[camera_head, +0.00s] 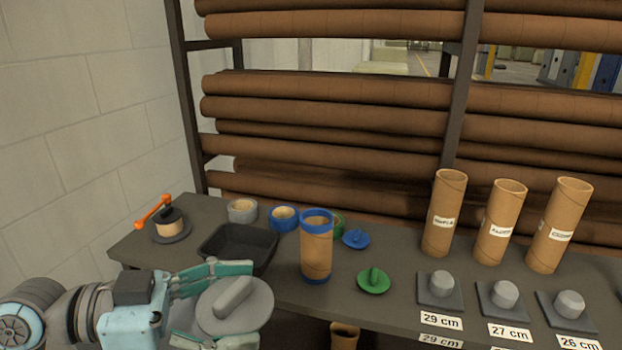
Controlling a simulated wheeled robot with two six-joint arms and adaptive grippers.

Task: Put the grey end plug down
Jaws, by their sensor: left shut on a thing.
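The grey end plug (246,308) is a round disc with a raised bar-shaped grip across its face. My left gripper (215,303) is shut on it, with one teal finger behind the disc and one at its lower left. The plug is in front of the dark table (290,297), near its front edge. Whether it touches the table cannot be told. My right gripper is not in view.
A black tray (212,257) lies just behind the plug. A blue-rimmed cardboard tube (316,250) stands to its right, with green (373,286) and blue (356,241) plugs nearby. Tape rolls (242,210) and an orange-handled tool (153,212) are behind. Labelled tubes (445,215) stand right.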

